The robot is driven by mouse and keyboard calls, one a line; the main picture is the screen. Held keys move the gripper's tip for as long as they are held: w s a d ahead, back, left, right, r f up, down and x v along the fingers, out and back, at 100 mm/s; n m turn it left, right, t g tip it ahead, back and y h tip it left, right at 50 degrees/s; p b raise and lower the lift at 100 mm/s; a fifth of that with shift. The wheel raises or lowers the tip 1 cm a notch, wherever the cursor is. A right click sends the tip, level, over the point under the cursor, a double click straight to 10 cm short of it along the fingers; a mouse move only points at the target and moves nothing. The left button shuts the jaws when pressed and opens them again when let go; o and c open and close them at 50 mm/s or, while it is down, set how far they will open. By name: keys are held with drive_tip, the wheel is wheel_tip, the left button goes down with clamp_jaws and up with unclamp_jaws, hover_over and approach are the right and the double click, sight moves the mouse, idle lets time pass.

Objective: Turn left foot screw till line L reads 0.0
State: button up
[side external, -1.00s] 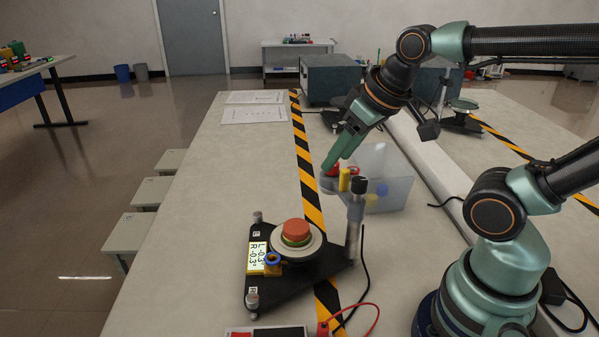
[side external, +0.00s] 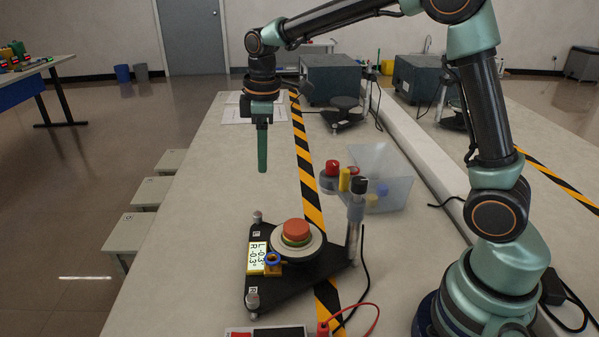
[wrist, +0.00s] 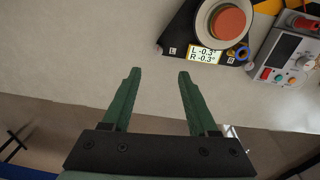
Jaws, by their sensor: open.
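A black three-cornered levelling plate (side external: 285,285) lies on the bench, with a round platform and red-orange disc on top. Its display (side external: 257,257) reads L -0.3° and R -0.3° in the wrist view (wrist: 206,55). One silver-topped foot screw (side external: 258,216) stands at the plate's far corner, on the display's L side; another foot screw (side external: 252,297) is at the near corner. A white L tag (wrist: 172,50) shows in the wrist view. My gripper (side external: 262,170) points down, open and empty, above the bench beyond the far corner. Both fingers (wrist: 160,72) show apart in the wrist view.
A tall post with a black knob (side external: 358,187) rises at the plate's right corner. A clear bin (side external: 390,190) stands behind it. A meter (wrist: 287,55) with a red lead lies near the plate.

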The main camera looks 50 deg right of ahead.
sight(257, 214)
drive_tip(key=shift+n+g, duration=0.5)
drive_tip(key=shift+n, duration=0.4)
drive_tip(key=f, duration=0.5)
drive_tip(key=w+f, duration=0.1)
drive_tip(key=f, duration=0.4)
drive_tip(key=w+f, duration=0.1)
drive_tip(key=f, duration=0.4)
drive_tip(key=shift+w+a+f, duration=0.25)
drive_tip(key=shift+a+f, duration=0.15)
clamp_jaws()
